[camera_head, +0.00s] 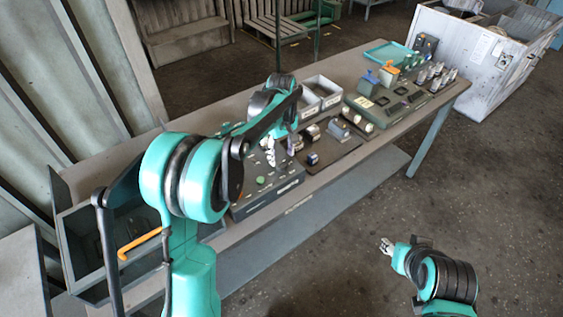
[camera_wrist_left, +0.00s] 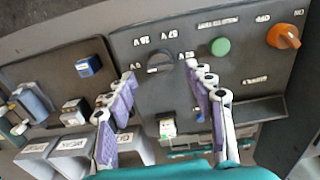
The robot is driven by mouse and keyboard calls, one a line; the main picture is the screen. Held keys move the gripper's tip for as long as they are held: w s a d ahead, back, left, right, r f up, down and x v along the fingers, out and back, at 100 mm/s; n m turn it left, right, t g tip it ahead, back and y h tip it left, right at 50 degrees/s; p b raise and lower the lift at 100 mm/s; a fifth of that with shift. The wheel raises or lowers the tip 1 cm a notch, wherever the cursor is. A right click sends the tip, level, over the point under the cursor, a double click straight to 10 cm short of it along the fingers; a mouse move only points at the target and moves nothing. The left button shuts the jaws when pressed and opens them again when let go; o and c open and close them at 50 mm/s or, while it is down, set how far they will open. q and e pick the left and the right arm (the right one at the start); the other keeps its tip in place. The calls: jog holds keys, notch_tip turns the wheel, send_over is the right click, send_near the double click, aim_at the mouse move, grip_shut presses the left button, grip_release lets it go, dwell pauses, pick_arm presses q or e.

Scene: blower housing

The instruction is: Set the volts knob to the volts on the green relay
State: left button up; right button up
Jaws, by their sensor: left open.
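The dark round volts knob (camera_wrist_left: 158,66) sits on the grey control panel (camera_wrist_left: 240,80), with small upside-down volt labels around it that I cannot read surely. My left gripper (camera_wrist_left: 165,74) is open over the panel, its purple-padded fingers on either side of the knob in the picture; contact is not visible. In the head view my left gripper (camera_head: 278,150) hangs over the panel (camera_head: 275,189). I cannot tell for certain which part is the green relay; a small pale block with a green part (camera_wrist_left: 168,127) lies near the panel's edge. My right gripper (camera_head: 387,246) is off the table, over the floor.
The panel also has a green button (camera_wrist_left: 220,46) and an orange knob (camera_wrist_left: 285,37). A dark board with a blue block (camera_wrist_left: 88,66) lies beside it, near pale bins (camera_wrist_left: 72,145). A teal tray (camera_head: 388,52) and several small parts fill the table's far end.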

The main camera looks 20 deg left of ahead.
aim_at(282, 162)
pick_arm(q)
notch_tip(282, 162, down, 4)
jog(key=shift+f+b, duration=0.1)
jog(key=shift+b, duration=0.3)
jog(key=c, duration=1.2)
jog(key=shift+o, duration=0.2)
jog(key=m+p, duration=0.1)
jog(key=m, duration=0.4)
jog(key=shift+m, duration=0.3)
jog(key=m, duration=0.6)
jog(key=shift+p, duration=0.35)
